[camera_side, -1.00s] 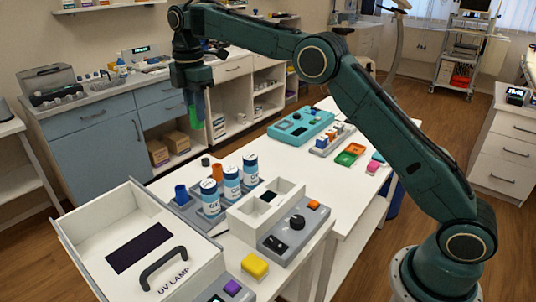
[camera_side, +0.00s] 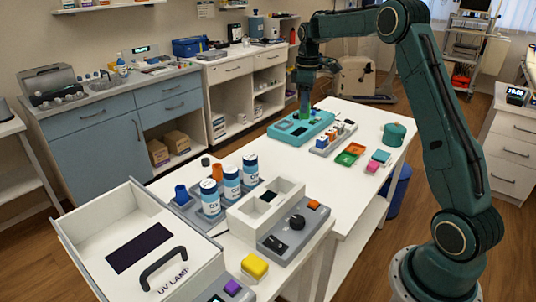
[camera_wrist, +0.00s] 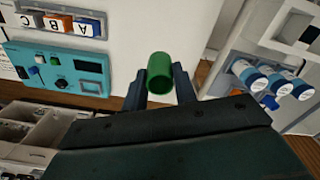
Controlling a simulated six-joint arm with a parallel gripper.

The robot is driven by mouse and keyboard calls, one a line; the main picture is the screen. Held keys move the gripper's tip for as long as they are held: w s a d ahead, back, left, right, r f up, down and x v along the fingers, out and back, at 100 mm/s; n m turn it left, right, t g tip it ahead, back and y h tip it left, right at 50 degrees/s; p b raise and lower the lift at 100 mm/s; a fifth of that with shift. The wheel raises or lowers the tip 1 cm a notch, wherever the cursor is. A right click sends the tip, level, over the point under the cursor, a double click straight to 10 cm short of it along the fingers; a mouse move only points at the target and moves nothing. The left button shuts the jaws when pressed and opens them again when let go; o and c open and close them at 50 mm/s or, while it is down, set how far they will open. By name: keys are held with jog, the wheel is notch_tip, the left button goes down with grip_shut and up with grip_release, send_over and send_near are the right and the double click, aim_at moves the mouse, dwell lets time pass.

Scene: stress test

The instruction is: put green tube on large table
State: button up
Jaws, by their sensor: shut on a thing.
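My gripper (camera_side: 304,106) is shut on the green tube (camera_wrist: 160,71), which sits between the two fingers in the wrist view. In the side view the green tube (camera_side: 304,114) hangs below my gripper, by the far end of the teal device. The large white table (camera_side: 310,172) runs through the middle of the side view. A white top (camera_wrist: 150,30) also shows behind the tube in the wrist view. I cannot tell the exact gap between the tube and the table.
Blue-and-white bottles (camera_side: 231,181) and a UV lamp box (camera_side: 140,245) stand nearer. Bare table lies left of the trays.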

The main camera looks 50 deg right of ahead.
jog(key=s+d+f+m, duration=0.2)
jog(key=s+d+m, duration=0.3)
jog(key=s+d, duration=0.4)
jog(key=f, duration=1)
jog(key=a+f, duration=0.1)
jog(key=f, duration=0.5)
jog(key=shift+s, duration=0.4)
jog(key=shift+f, duration=0.15)
jog(key=shift+f, duration=2)
jog(key=shift+f, duration=0.1)
jog(key=o, duration=1)
jog(key=shift+c, duration=0.2)
notch_tip(320, 180, up, 12)
